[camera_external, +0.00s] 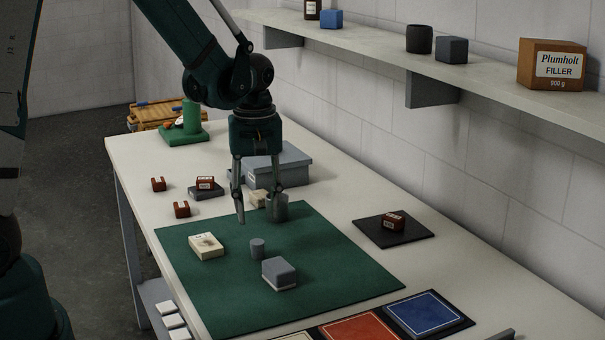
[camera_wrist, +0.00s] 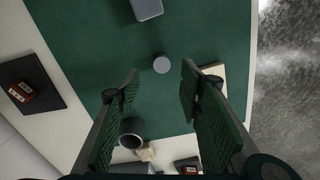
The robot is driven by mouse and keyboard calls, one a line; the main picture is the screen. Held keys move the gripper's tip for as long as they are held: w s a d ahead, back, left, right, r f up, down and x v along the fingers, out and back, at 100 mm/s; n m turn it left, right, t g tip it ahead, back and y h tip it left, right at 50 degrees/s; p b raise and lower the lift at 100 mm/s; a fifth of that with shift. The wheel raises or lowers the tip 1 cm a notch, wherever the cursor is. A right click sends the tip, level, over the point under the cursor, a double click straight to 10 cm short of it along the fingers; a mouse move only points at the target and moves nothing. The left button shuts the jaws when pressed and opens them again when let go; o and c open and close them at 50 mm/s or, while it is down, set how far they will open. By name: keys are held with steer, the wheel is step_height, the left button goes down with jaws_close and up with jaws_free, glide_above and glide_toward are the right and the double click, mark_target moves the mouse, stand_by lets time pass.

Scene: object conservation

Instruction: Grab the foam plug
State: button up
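A small grey cylinder (camera_external: 257,248), which looks like the foam plug, stands upright on the green mat (camera_external: 335,235). It also shows in the wrist view (camera_wrist: 161,64), beyond the fingertips and between their lines. My gripper (camera_external: 260,205) is open and empty above the back part of the mat, fingers pointing down. In the wrist view its two fingers (camera_wrist: 160,78) are wide apart. A grey hollow cup (camera_external: 278,210) stands at the mat's back edge, close to the right finger in the picture. Its dark opening shows in the wrist view (camera_wrist: 131,137).
A grey block (camera_external: 279,273) lies just in front of the cylinder, and a cream box (camera_external: 206,247) lies to its left. A grey lidded box (camera_external: 285,165) stands behind the mat. A dark pad (camera_external: 415,237) with a red-brown item is at right. The shelf (camera_external: 370,45) overhangs the back.

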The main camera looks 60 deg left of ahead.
mark_target(257, 242)
steer(key=shift+f, duration=1.3)
steer(key=shift+f, duration=0.15)
steer(key=shift+s+a+f, duration=0.1)
steer(key=shift+s+f, duration=0.05)
steer(key=shift+f, duration=2.3)
steer(key=c, duration=0.7)
